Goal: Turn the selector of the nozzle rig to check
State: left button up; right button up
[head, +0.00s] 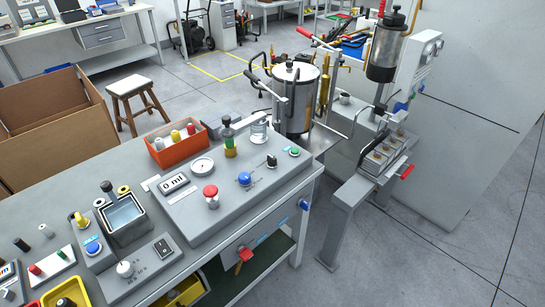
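A grey sloped console (240,201), which looks like the nozzle rig, sits on the bench in the middle of the head view. A small black knob (271,161), which looks like its selector, stands on the right part of the panel, between a blue button (245,179) and a green button (294,152). The markings around the knob are too small to read. A red mushroom button (211,191), a round gauge (202,167) and a display reading 0 ml (174,182) are on the left part. Neither of my grippers is in view.
A small water bath (123,215) and a grey box with a white dial (125,269) stand left of the console. An orange-red bin (176,150) is behind it. A tall metal tank (294,95) stands beyond its right end. The space above the panel's front is clear.

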aim_at(271, 161)
jog(key=z, duration=0.8)
jog(key=i, duration=0.6)
jog(key=u, duration=2.1)
